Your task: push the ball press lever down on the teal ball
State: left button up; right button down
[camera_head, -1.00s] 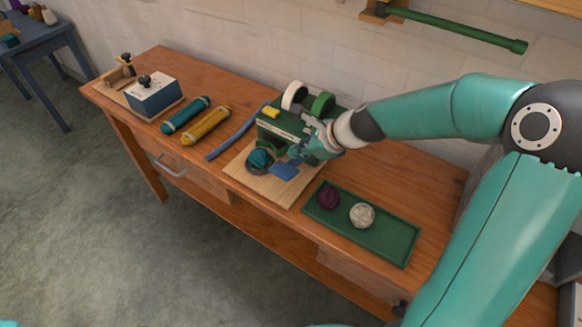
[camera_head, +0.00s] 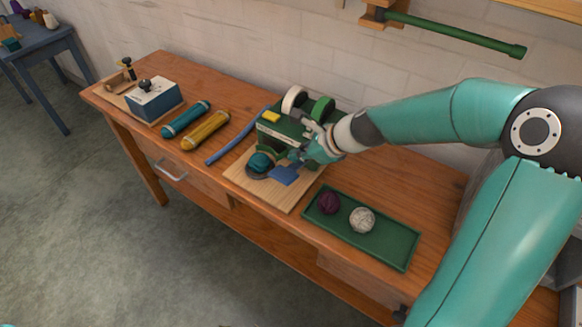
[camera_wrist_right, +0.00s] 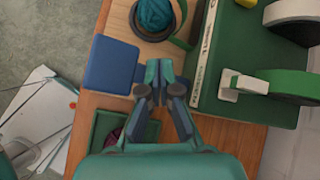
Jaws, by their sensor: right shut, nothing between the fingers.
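The teal ball (camera_head: 260,162) sits in a dark round cup on the pale wooden board (camera_head: 245,180). It also shows at the top of the wrist view (camera_wrist_right: 154,14), with a green curved part of the press beside it. A flat blue paddle (camera_head: 284,175), apparently the lever's end, lies right of the ball; it also shows in the wrist view (camera_wrist_right: 112,65). My right gripper (camera_head: 296,156) is shut and empty, close beside the paddle. In the wrist view its fingertips (camera_wrist_right: 155,78) are near the paddle's edge; contact cannot be told. My left gripper is out of view.
A green machine (camera_head: 285,128) with white and green wheels stands behind the board. A green tray (camera_head: 390,244) with a dark and a pale ball lies to the right. Teal and yellow skeins (camera_head: 205,130), a blue strip (camera_head: 236,138) and a blue box (camera_head: 153,101) are left.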

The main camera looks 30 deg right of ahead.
aim_at(292, 166)
jog(key=shift+f, duration=0.1)
jog(key=shift+a+f, duration=0.1)
jog(key=shift+f, duration=0.15)
dwell(0.3)
jog(key=shift+s+a+f+b, duration=0.1)
jog(key=shift+a+f+b, duration=0.1)
jog(key=shift+f+b, duration=0.45)
jog(key=shift+a+f+b, duration=0.15)
jog(key=shift+f+b, duration=0.3)
jog(key=shift+b, duration=0.25)
dwell(0.8)
dwell(0.4)
jog(key=shift+w+d+r+p, duration=0.1)
jog(key=shift+d+r+p, duration=0.15)
jog(key=shift+r+p, duration=0.55)
jog(key=shift+w+d+r+p, duration=0.1)
jog(key=shift+d+r+p, duration=0.1)
jog(key=shift+r+p, duration=0.6)
jog(key=shift+f, duration=0.1)
jog(key=r+p, duration=0.1)
jog(key=d+r+p, duration=0.1)
jog(key=r+p, duration=0.3)
jog(key=shift+w+d, duration=0.2)
jog(key=shift+w, duration=0.1)
jog(key=shift+f, duration=0.1)
